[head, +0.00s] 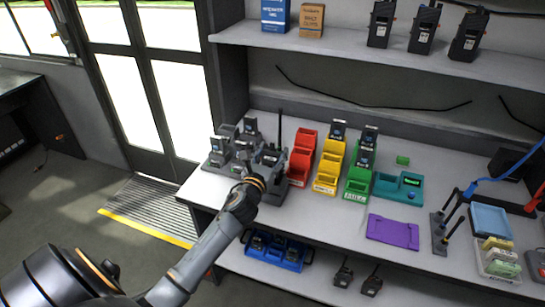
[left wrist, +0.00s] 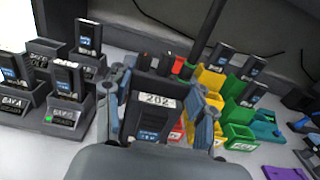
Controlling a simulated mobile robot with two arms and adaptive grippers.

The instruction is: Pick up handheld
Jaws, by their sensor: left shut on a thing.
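My left gripper (head: 262,168) is over the left end of the workbench, among the charging cradles. In the left wrist view its two fingers (left wrist: 160,112) are closed on the sides of a dark handheld (left wrist: 150,118) with a white "202" label and a tall antenna. The handheld looks upright. Its lower part is hidden by the gripper, so I cannot tell whether it still touches a cradle. My right gripper is not in view.
Red (head: 301,160), yellow (head: 328,168) and green (head: 358,180) bins stand right of the gripper, some holding handhelds. A shelf (head: 350,45) with radios hangs above. A blue bin (head: 275,253) sits below.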

